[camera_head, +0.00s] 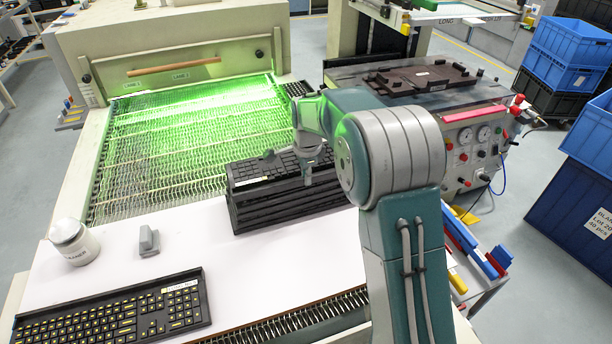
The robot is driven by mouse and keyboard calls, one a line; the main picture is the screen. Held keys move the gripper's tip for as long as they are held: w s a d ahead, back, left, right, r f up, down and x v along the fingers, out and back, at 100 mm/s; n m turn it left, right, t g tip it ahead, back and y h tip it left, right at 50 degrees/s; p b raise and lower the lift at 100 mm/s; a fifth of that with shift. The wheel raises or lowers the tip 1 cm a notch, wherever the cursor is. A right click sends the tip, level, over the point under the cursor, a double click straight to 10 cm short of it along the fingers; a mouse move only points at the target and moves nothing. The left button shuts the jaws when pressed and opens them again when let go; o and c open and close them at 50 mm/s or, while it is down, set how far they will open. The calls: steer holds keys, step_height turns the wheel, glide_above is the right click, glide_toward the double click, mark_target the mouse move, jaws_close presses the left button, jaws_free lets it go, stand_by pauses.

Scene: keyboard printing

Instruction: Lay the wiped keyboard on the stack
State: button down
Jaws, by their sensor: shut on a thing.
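A stack of dark keyboards (290,210) stands on the white table, in front of the green-lit conveyor. My gripper (289,167) is over the top of the stack, shut on a black keyboard (248,171) with a small pale label at its left end. This keyboard lies level on or just above the stack; I cannot tell whether it touches the one below. My arm hides its right end. Another black keyboard (112,311), with yellow key legends, lies on the table at the front left.
A white lidded jar (75,243) and a small grey block (148,241) stand on the white table (190,258) at the left. The conveyor mesh (160,150) runs back into the beige machine (170,45). Blue crates (570,45) stand at the far right.

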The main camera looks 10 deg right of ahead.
steer(key=shift+f, duration=0.3)
stand_by(0.5)
steer(key=c, duration=0.6)
jaws_free()
steer(key=shift+c, duration=0.2)
steer(key=shift+r, duration=3.5)
